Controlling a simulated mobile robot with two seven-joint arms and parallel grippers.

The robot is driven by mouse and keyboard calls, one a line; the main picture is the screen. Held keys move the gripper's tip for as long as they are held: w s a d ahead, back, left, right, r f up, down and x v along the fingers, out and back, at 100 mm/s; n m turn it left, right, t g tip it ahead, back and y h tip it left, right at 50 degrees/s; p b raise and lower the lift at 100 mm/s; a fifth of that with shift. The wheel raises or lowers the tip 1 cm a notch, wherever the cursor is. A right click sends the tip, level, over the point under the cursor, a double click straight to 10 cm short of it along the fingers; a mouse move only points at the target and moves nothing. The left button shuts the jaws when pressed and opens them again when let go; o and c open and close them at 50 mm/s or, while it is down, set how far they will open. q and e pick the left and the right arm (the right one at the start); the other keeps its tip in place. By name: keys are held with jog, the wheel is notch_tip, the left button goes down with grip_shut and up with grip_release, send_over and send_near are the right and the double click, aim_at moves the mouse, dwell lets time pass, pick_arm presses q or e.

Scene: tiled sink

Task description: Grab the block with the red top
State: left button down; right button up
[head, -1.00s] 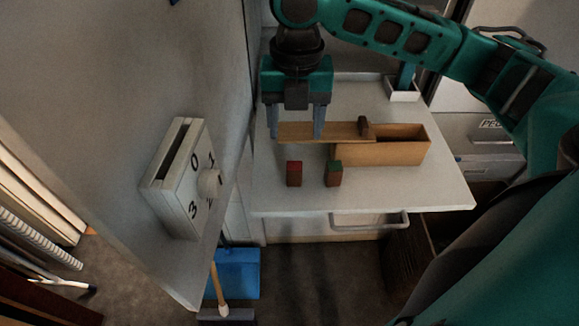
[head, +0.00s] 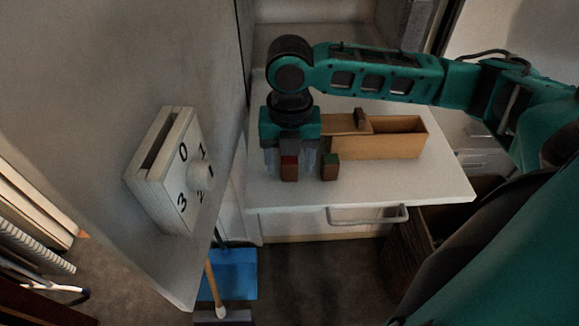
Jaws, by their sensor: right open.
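The block with the red top (head: 289,169) stands upright on the white counter, near its front left part. A block with a green top (head: 329,167) stands just to its right. My right gripper (head: 290,165) points down right behind the red-topped block, with its fingers low near the counter. It is open, one finger showing left of the block and the other to its right, between the two blocks. I cannot tell whether the fingers touch the block. My left gripper is not in view.
A wooden box (head: 390,142) with its lid (head: 345,124) slid to the left lies behind the blocks. A white dial box (head: 172,170) is on the wall at left. The counter (head: 425,184) is clear at the front right.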

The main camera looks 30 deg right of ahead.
jog(key=shift+c, duration=0.3)
jog(key=c, duration=1)
jog(key=shift+r, duration=0.15)
